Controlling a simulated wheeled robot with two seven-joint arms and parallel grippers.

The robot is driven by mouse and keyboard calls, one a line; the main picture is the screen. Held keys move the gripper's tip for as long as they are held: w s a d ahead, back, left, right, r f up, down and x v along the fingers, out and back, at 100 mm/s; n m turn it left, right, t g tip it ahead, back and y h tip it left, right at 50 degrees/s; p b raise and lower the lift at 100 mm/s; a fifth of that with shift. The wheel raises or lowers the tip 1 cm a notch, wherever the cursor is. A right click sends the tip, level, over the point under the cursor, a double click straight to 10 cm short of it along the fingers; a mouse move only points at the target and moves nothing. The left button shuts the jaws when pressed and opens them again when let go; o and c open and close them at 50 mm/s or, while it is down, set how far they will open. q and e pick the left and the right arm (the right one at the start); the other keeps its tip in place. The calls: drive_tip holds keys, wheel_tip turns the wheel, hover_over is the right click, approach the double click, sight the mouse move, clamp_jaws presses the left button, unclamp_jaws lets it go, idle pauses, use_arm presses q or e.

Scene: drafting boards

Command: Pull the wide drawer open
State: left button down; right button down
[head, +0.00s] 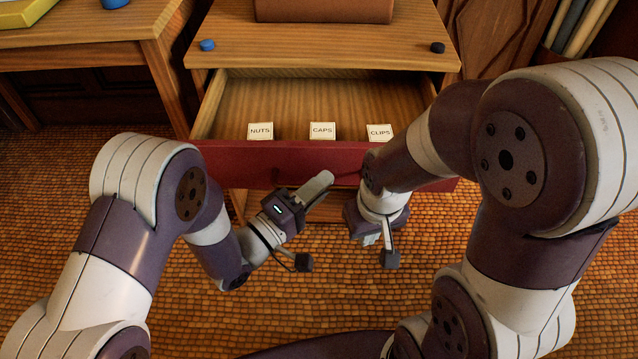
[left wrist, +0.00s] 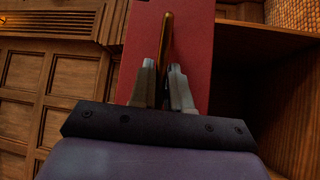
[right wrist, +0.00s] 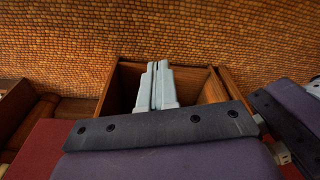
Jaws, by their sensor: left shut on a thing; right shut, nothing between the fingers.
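The wide drawer (head: 270,163) has a red front and stands pulled well out of the wooden cabinet, its inside showing. Three labelled white blocks, NUTS (head: 260,131), CAPS (head: 322,131) and CLIPS (head: 380,132), are in it near the front. My left gripper (head: 326,180) is at the red front. In the left wrist view, its fingers (left wrist: 164,70) are shut on a brass bar handle (left wrist: 167,40) against the red. My right gripper (head: 369,240) is below the drawer front, pointing down. In the right wrist view its fingers (right wrist: 154,72) are together and empty.
On the cabinet top (head: 320,45) are a blue knob-like piece (head: 207,45), a dark one (head: 438,47) and a brown box (head: 323,10). A wooden table (head: 90,25) stands at left. The tiled floor (head: 330,290) is open in front.

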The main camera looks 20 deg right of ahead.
use_arm(q)
drive_tip(key=c, duration=1.2)
unclamp_jaws()
drive_tip(key=p+v, duration=0.3)
drive_tip(key=v, duration=0.9)
drive_tip(key=shift+s+a, duration=0.25)
drive_tip(key=shift+a, duration=0.05)
